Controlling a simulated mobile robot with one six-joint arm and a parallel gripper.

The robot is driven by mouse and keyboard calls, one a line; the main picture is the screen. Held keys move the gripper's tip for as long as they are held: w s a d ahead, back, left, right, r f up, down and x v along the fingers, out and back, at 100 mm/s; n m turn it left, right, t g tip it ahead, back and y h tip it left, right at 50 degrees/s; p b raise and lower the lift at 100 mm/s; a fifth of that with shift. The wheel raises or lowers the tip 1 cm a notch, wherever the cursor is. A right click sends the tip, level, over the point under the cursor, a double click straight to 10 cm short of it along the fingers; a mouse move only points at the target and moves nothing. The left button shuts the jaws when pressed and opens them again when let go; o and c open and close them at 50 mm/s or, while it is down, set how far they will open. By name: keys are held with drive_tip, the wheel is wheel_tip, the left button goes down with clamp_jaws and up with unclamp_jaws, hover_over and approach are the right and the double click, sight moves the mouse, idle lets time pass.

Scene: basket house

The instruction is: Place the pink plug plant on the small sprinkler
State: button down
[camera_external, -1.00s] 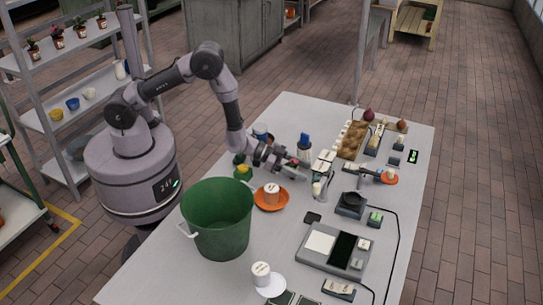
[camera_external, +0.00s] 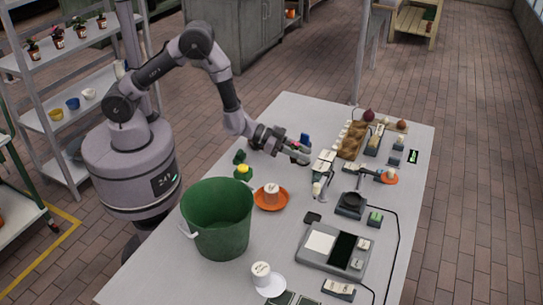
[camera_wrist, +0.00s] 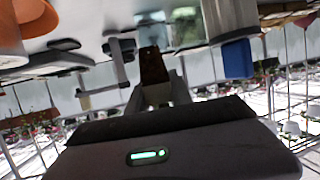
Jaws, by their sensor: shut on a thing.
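My gripper (camera_external: 302,153) is above the far middle of the table, its jaws shut on a small dark brown block (camera_wrist: 153,66) seen between the fingers in the wrist view. A small reddish spot shows at the fingers in the external view. This may be the pink plug plant, but its flower is not clear. A blue-topped bottle (camera_external: 305,138) stands just behind the gripper, partly hidden; its blue top (camera_wrist: 237,59) is right of the fingers in the wrist view. I cannot tell which thing is the small sprinkler.
A big green bucket (camera_external: 218,220) and an orange saucer (camera_external: 284,203) with a labelled pot (camera_external: 271,192) stand nearer. A yellow-green item (camera_external: 243,172) is left of the gripper. Trays and small tools crowd the right. The table's left front (camera_external: 160,268) is clear.

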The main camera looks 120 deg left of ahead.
drive_tip(key=s+d+f+m+h+p, duration=0.1)
drive_tip(key=s+m+h+p, duration=0.15)
drive_tip(key=s, duration=0.55)
drive_tip(key=s+d+f+m+h+p, duration=0.1)
drive_tip(key=s+d+m+h, duration=0.2)
drive_tip(key=s, duration=0.5)
drive_tip(key=s+d+r+m+g+h+p, duration=0.1)
drive_tip(key=s+d+r+m+g+h, duration=0.15)
drive_tip(key=s+d, duration=0.4)
drive_tip(key=s+d+r+m+g+h+p, duration=0.1)
drive_tip(key=s+d+r+m+g+h, duration=0.2)
drive_tip(key=s, duration=0.6)
drive_tip(key=t+h+b, duration=0.1)
drive_tip(key=t+b, duration=0.1)
drive_tip(key=b, duration=0.2)
hover_over(245, 175)
wheel_tip(245, 175, down, 2)
drive_tip(key=shift+f+g, duration=0.1)
drive_tip(key=shift+g, duration=0.15)
wheel_tip(245, 175, down, 3)
drive_tip(key=shift+a+f+b, duration=0.1)
drive_tip(key=shift+f+b, duration=0.05)
drive_tip(key=shift+b, duration=0.8)
drive_tip(key=c, duration=1.1)
unclamp_jaws()
drive_tip(key=shift+c, duration=0.2)
